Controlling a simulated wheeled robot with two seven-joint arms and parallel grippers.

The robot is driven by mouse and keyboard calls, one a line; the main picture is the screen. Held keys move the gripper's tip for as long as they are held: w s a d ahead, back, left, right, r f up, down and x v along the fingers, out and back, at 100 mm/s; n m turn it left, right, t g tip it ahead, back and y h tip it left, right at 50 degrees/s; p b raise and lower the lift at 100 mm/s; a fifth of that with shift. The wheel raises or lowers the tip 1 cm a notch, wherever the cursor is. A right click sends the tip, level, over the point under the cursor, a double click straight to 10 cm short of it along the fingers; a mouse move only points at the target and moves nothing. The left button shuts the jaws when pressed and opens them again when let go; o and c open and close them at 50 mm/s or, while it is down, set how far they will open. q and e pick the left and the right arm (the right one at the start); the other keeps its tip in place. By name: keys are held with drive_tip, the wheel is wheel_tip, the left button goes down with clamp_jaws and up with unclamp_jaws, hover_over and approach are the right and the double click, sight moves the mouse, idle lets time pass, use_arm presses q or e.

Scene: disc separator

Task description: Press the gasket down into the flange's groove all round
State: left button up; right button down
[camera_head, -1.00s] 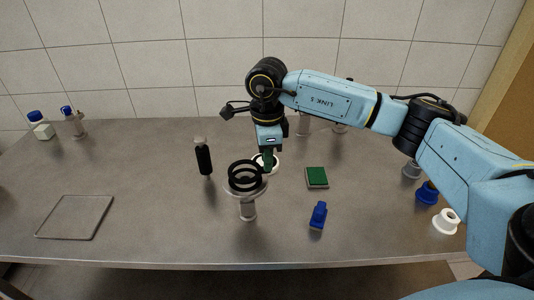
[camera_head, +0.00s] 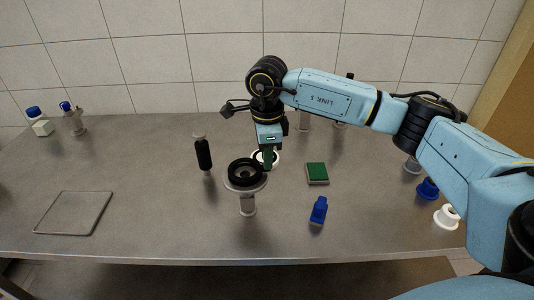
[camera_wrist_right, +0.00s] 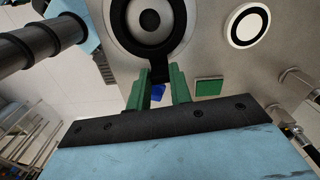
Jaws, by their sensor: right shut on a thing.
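The black gasket (camera_head: 245,171) lies on the flange (camera_head: 248,188), a round grey head on a short stand near the middle of the table. In the right wrist view the gasket (camera_wrist_right: 126,28) shows as a dark ring inside the pale flange rim. My right gripper (camera_head: 267,166) is at the flange's right side, pointing down, with green fingers. In the right wrist view its fingertips (camera_wrist_right: 158,72) meet the gasket's near edge, and it is shut on the gasket there. I cannot tell how deep the gasket sits in the groove. My left gripper is out of view.
A white ring with a black band (camera_wrist_right: 247,26) lies behind the gripper. A dark bottle (camera_head: 203,154) stands left of the flange. A green block (camera_head: 317,173) and a blue bottle (camera_head: 318,210) are to the right. A flat grey plate (camera_head: 74,213) lies front left.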

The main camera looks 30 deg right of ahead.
drive_tip(key=shift+f+b, duration=0.45)
drive_tip(key=shift+f, duration=0.25)
drive_tip(key=c, duration=1.2)
unclamp_jaws()
wheel_tip(320, 180, up, 17)
drive_tip(key=p, duration=0.3)
drive_tip(key=shift+r, duration=0.2)
